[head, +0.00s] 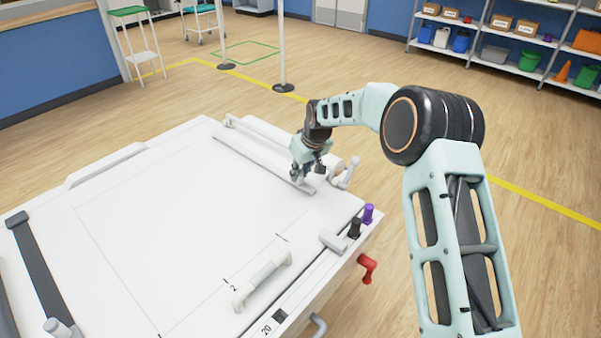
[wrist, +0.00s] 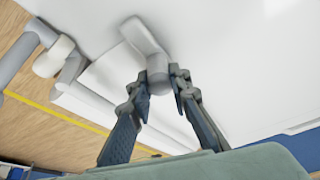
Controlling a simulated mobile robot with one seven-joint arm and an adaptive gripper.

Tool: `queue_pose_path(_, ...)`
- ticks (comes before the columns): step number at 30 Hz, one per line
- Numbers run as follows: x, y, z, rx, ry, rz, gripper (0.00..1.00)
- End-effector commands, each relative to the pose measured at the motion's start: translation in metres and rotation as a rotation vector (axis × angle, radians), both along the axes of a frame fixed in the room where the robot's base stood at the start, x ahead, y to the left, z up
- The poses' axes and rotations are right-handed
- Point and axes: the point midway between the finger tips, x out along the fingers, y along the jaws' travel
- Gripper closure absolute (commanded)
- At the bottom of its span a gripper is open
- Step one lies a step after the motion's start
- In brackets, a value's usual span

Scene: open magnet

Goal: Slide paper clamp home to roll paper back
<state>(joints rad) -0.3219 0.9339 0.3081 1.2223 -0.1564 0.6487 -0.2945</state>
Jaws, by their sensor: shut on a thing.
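The paper clamp (head: 250,157) is a long pale bar lying across the white table top near its far right side. My gripper (head: 303,175) is over the near end of this bar. In the wrist view my gripper (wrist: 159,74) has its two dark fingers closed on the short grey post of the clamp's handle (wrist: 157,80). The paper roll (head: 336,165) lies behind the bar, partly hidden by my gripper. The white sheet (head: 170,220) is spread over the table, with faint lines marked on it.
A crank handle (head: 347,174) stands just right of my gripper. Purple (head: 368,213) and black (head: 354,227) knobs, a grey slider (head: 333,241) and a red lever (head: 367,267) line the near right edge. A white raised handle (head: 262,280) stands in front. The table's middle is clear.

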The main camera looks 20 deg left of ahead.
Motion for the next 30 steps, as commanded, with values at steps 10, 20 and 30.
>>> queue_pose_path(10,0.004,-0.003,0.001,-0.001,-0.009,-0.003,1.0)
queue_pose_path(20,0.003,-0.002,0.001,0.0,-0.007,-0.003,0.65)
queue_pose_path(30,-0.001,-0.006,0.017,0.001,-0.006,-0.003,0.65)
